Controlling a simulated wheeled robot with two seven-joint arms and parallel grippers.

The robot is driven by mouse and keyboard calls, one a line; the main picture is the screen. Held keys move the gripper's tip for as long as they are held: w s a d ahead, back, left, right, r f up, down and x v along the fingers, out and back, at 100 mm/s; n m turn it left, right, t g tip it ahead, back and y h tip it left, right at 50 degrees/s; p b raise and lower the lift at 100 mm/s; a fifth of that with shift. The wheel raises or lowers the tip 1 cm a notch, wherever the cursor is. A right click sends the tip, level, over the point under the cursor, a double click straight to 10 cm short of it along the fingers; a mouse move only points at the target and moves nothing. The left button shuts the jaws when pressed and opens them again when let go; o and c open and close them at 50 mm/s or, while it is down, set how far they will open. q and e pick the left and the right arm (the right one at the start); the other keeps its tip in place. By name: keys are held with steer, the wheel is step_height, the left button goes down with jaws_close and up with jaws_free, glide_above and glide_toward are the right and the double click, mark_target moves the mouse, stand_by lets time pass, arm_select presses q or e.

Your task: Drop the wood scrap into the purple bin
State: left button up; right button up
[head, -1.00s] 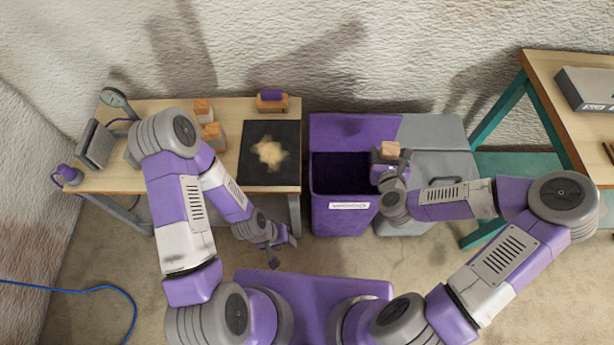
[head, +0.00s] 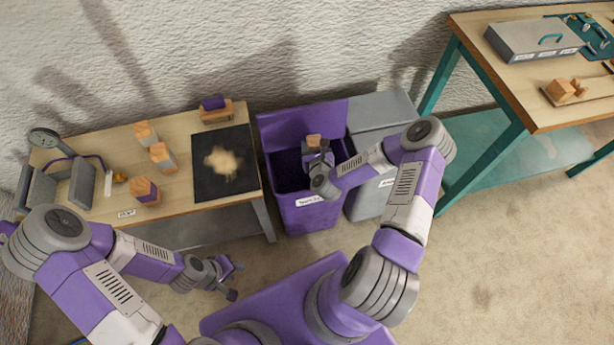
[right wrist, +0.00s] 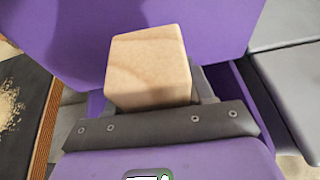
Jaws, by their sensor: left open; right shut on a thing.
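The wood scrap (head: 314,141) is a small pale block held in my right gripper (head: 318,155), which is shut on it. In the head view it is over the opening of the purple bin (head: 312,218), whose purple lid stands open at the back. In the right wrist view the wood scrap (right wrist: 148,68) sticks up beyond the gripper's dark edge, with the purple lid (right wrist: 220,30) behind it. The fingers are mostly hidden there. My left gripper (head: 234,280) is open and empty, low in front of the left bench.
A grey bin (head: 365,205) stands right of the purple one. The left bench (head: 95,222) holds several wood blocks, a black mat (head: 240,178) with sawdust, and a gauge (head: 44,138). A teal-legged table (head: 530,100) at right carries a grey case (head: 530,45).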

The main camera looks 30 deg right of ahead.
steer(key=shift+d+f, duration=0.3)
steer(key=shift+f, duration=0.4)
step_height(320, 180, down, 5)
steer(key=b, duration=0.4)
steer(key=shift+f+b, duration=0.15)
steer(key=shift+b, duration=0.25)
steer(key=o, duration=1.2)
steer(key=shift+s+a, duration=0.1)
steer(key=shift+s, duration=0.05)
steer(key=p+v, duration=0.2)
steer(key=v, duration=0.5)
steer(key=shift+s+p, duration=0.1)
steer(key=shift+p, duration=0.2)
